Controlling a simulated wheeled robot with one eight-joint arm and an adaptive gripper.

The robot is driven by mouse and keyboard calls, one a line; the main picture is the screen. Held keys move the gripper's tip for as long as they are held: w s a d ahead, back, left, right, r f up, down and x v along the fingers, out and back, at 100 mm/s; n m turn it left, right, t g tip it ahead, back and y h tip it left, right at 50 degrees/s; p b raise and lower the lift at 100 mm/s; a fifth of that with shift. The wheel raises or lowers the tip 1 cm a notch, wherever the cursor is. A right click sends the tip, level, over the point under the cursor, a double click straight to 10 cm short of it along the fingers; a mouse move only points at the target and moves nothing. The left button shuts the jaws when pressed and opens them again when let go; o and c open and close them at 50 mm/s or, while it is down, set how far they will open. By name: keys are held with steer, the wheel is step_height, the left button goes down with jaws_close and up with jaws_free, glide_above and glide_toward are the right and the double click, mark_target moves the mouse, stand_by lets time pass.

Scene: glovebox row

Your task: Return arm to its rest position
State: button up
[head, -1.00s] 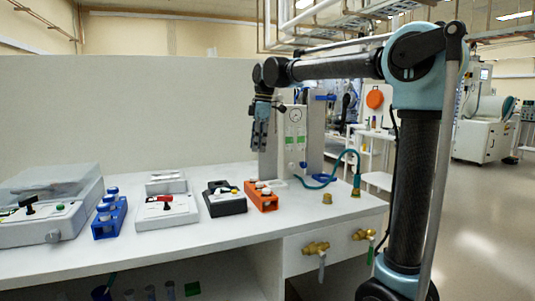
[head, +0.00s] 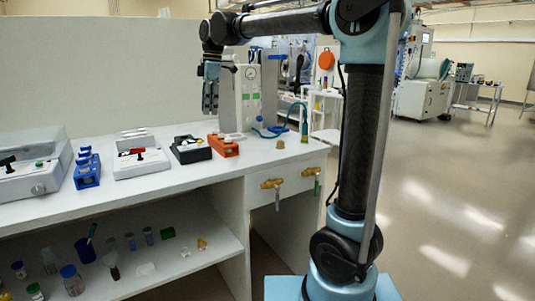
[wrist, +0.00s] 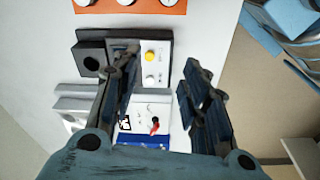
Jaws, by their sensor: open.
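My gripper (head: 210,97) hangs pointing down from my bent arm, above the back right part of the white bench (head: 150,190). In the wrist view my gripper (wrist: 158,90) has its two fingers well apart with nothing between them. Below it lie a black device (wrist: 155,62) with a yellow button and a white device (wrist: 150,115) with a red lever. The black device also shows in the head view (head: 190,150), left of an orange rack (head: 223,146). My gripper touches none of these.
A gauge panel (head: 250,90) stands close right of my gripper. A blue rack (head: 87,170) and a lidded device (head: 35,170) stand on the left of the bench. Brass valves (head: 270,184) stick out in front. Jars and vials fill the lower shelf. The floor at right is open.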

steer(key=s+d+f+m, duration=0.3)
steer(key=d, duration=0.5)
steer(key=s+d+f+m+t, duration=0.1)
steer(key=s+d+f+m, duration=0.25)
steer(key=d, duration=0.45)
steer(key=s+d+f+m, duration=0.2)
steer(key=d+f+m, duration=0.2)
steer(key=d, duration=0.5)
steer(key=s+d+f+m, duration=0.5)
steer(key=s+d+f, duration=0.2)
steer(key=f, duration=0.3)
steer(key=s+d+f+m+t+h, duration=0.1)
steer(key=s+d+f+m, duration=0.5)
steer(key=s+f, duration=0.3)
step_height(320, 180, down, 2)
steer(key=shift+d+f+t, duration=0.1)
steer(key=shift+d+t, duration=0.2)
steer(key=shift+d, duration=0.4)
